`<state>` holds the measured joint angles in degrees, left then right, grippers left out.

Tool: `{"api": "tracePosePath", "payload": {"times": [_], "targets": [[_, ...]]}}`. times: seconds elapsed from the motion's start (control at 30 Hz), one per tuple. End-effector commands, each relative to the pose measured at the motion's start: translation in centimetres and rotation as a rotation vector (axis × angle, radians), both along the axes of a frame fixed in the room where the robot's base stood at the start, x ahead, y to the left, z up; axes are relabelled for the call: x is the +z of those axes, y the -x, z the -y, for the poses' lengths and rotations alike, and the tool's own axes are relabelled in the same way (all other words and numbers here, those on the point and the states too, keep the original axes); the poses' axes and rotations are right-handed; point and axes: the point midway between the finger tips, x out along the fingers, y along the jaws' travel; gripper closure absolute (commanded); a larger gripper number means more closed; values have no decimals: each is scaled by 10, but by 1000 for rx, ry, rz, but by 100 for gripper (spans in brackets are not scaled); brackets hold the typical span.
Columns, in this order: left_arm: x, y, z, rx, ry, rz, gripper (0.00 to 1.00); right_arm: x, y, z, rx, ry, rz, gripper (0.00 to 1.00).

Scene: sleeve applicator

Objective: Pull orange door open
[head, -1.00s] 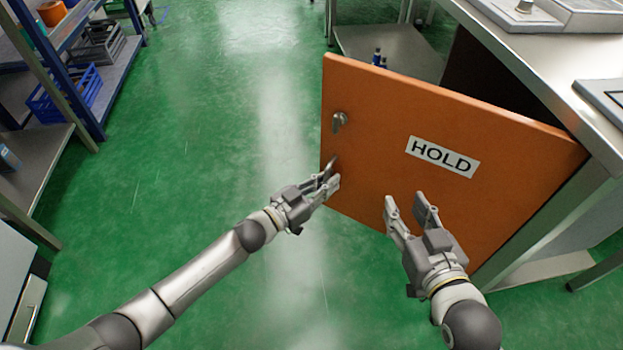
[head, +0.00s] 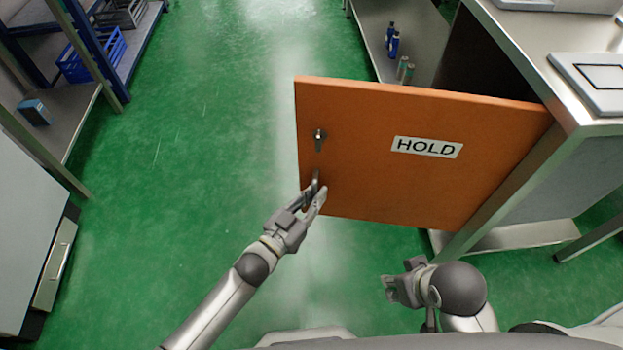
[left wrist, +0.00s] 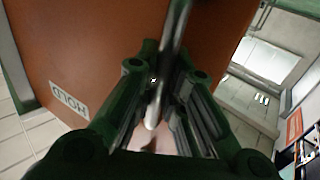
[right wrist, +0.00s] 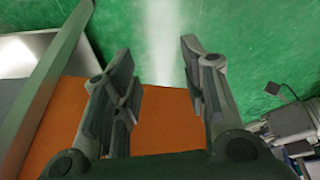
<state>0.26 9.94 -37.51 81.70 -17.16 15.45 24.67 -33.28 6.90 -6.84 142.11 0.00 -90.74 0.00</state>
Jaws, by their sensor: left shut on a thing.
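The orange door (head: 400,175) with a white HOLD label (head: 427,147) stands swung out from the metal cabinet, hinged at its right side. A dark opening shows behind it. A small metal latch (head: 319,140) sits high near its free left edge, and a metal handle (head: 315,183) is below. My left gripper (head: 314,197) is shut on the handle; in the left wrist view the bar of the handle (left wrist: 172,45) runs between the fingers.
The cabinet (head: 570,190) with a worktop stands at right. Behind the door, a low shelf (head: 385,30) holds several bottles. Shelving (head: 75,100) with a blue crate (head: 92,55) and a grey cabinet (head: 30,215) line the left. Green floor (head: 190,160) is clear between.

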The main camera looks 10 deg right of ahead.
Motion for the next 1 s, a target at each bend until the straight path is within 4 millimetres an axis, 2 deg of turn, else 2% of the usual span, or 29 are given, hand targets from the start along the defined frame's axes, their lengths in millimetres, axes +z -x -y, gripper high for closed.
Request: {"api": "tracePosePath", "payload": {"times": [0.2, 0.4, 0.6, 0.97, 1.0], "targets": [[2, 21, -2, -2, -1, 1, 100, 12, 0, 0, 0, 0, 2, 60], [1, 32, -2, -3, -2, 1, 100, 15, -1, 0, 0, 0, 3, 60], [1, 35, -2, -3, -2, 3, 100, 3, -3, 0, 1, 0, -6, 60], [0, 36, -3, -3, -2, 2, 100, 2, -3, -1, 2, 1, -7, 60], [0, 36, -3, -3, -2, 2, 85, 2, -3, -1, 2, 1, -6, 60]]}}
